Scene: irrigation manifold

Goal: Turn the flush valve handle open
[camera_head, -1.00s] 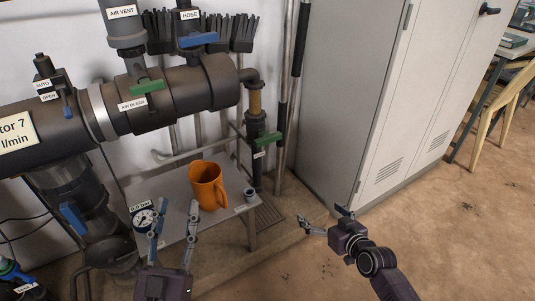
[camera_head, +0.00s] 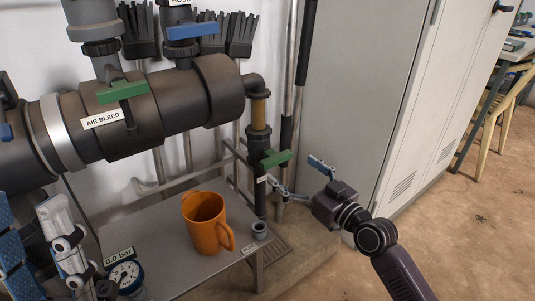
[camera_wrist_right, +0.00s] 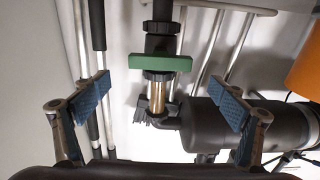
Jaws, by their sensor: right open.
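A green lever handle (camera_head: 275,158) sits on the vertical pipe at the manifold's right end. The small label by it is too small to read. In the right wrist view this green handle (camera_wrist_right: 160,63) lies crosswise on the pipe, ahead of my fingers and roughly midway between them. My right gripper (camera_head: 297,178) is open and empty, just right of the vertical pipe and a little below the handle. Its blue-padded fingers (camera_wrist_right: 165,103) stand wide apart, not touching the handle. My left gripper (camera_head: 30,212) is at the lower left with its fingers apart; its body is out of frame.
A second green handle (camera_head: 123,92) marked AIR BLEED and a blue handle (camera_head: 192,32) are on the manifold. A pressure gauge (camera_head: 126,275) is left. A tall cabinet (camera_head: 350,90) stands right.

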